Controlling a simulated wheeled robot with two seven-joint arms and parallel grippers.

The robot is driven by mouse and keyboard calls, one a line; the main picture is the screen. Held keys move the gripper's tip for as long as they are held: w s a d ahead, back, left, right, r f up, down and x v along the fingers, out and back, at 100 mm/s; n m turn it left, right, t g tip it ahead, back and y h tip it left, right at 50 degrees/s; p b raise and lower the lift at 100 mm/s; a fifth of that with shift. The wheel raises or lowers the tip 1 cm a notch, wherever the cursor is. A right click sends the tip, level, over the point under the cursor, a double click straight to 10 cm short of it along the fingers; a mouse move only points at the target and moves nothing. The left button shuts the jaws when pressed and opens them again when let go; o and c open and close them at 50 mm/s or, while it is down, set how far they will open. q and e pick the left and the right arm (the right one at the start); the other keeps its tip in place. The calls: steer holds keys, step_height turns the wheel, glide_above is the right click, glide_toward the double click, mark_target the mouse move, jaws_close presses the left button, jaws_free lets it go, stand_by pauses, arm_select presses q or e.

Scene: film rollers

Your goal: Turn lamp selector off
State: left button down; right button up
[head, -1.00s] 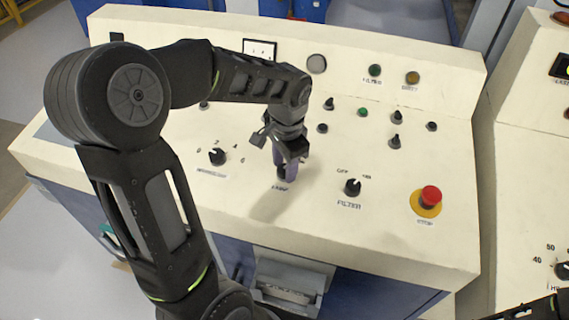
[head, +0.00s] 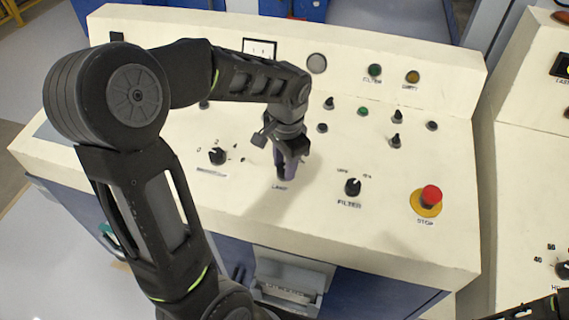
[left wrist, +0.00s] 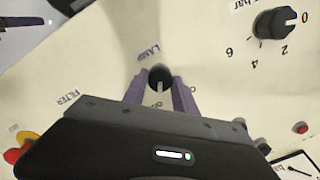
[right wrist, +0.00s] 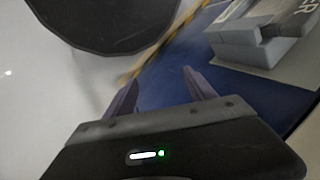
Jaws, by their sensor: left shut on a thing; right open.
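The lamp selector (left wrist: 160,76) is a small black knob with a pale pointer line, beside the "LAMP" label in the left wrist view. The pointer faces away from that label. My left gripper (left wrist: 160,88) is shut on it, with one purple finger at each side. In the head view my left gripper (head: 284,168) points down onto the panel and mostly hides the knob, above its label. My right gripper (right wrist: 155,90) is open and empty, away from the panel in the right wrist view.
The cream panel (head: 340,230) carries a FILTER knob (head: 352,187) to the right, a numbered knob (head: 217,156) to the left and a red stop button (head: 430,195) further right. Several small switches and lights are behind. Grey boxes (right wrist: 265,35) show near my right gripper.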

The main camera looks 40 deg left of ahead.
mark_target(283, 168)
arm_select(q)
steer(key=n+b, duration=0.2)
steer(key=n, duration=0.3)
steer(key=shift+n+h, duration=0.3)
steer(key=shift+n, duration=0.1)
steer(key=n+b, duration=0.1)
steer(key=n, duration=0.4)
steer(key=shift+a+n, duration=0.1)
steer(key=shift+n, duration=0.2)
steer(key=c, duration=1)
jaws_free()
steer(key=shift+r, duration=0.1)
step_height(283, 168, up, 8)
steer(key=shift+s+f, duration=0.15)
